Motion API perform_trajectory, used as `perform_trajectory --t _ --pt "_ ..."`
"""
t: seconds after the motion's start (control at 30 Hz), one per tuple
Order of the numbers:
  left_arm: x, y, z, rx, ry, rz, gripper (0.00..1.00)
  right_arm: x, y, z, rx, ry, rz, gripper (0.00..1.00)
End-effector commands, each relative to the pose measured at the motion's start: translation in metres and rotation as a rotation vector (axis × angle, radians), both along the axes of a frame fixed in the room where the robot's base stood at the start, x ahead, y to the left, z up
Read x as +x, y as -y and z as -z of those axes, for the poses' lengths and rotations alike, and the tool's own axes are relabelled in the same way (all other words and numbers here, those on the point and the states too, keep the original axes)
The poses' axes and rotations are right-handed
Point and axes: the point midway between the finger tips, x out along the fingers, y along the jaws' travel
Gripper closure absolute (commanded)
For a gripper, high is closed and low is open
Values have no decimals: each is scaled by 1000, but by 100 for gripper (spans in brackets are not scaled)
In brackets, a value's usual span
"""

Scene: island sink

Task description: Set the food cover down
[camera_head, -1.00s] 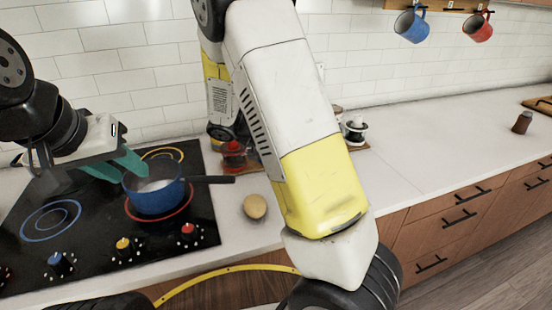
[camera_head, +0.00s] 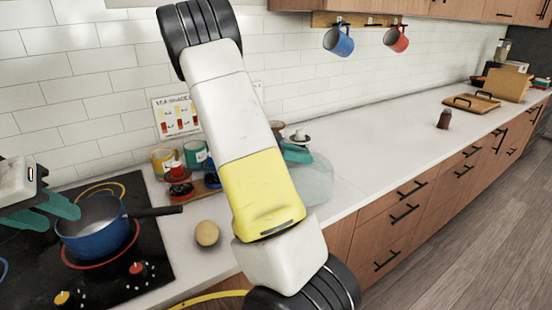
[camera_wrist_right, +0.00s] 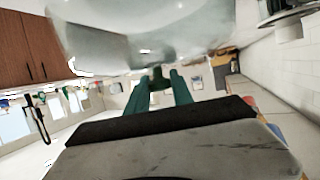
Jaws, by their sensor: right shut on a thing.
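The food cover (camera_head: 316,183) is a clear glass dome, seen over the counter just right of my right forearm in the head view. My forearm hides its left part. My right gripper (camera_head: 297,153) is at the dome's top, its teal fingers shut on the cover. In the right wrist view the dome (camera_wrist_right: 140,35) fills the top, by the fingertips (camera_wrist_right: 158,82). I cannot tell whether its rim touches the counter. My left gripper (camera_head: 58,218) is over the stove at the left edge, its teal fingers apart and empty, near a blue pot (camera_head: 92,232).
A potato-like item (camera_head: 207,233) lies on the counter between the stove and my forearm. Mugs and red-lidded jars (camera_head: 178,178) stand behind it. The white counter (camera_head: 390,140) to the right is clear up to a small brown shaker (camera_head: 444,119) and a wooden tray (camera_head: 475,102).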

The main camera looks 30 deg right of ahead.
Motion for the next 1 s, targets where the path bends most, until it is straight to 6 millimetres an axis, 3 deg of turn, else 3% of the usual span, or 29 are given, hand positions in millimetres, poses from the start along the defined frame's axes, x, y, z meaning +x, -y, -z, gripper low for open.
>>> perform_trajectory --t 0.03,0.17,0.5,0.53,0.63,1.0 --pt "0 0 0 0 0 0 64 -1 -2 12 2 -10 -4 100" --pt "0 0 0 0 0 0 64 0 -2 28 1 -7 -2 100" --pt "0 0 0 0 0 0 64 0 -2 32 1 -4 -3 100" --pt "0 0 0 0 0 0 64 0 -2 32 2 -4 -4 70" --pt "0 0 0 0 0 0 64 0 -2 32 2 -3 -3 51" --pt "0 0 0 0 0 0 64 0 -2 29 2 -2 -3 50"
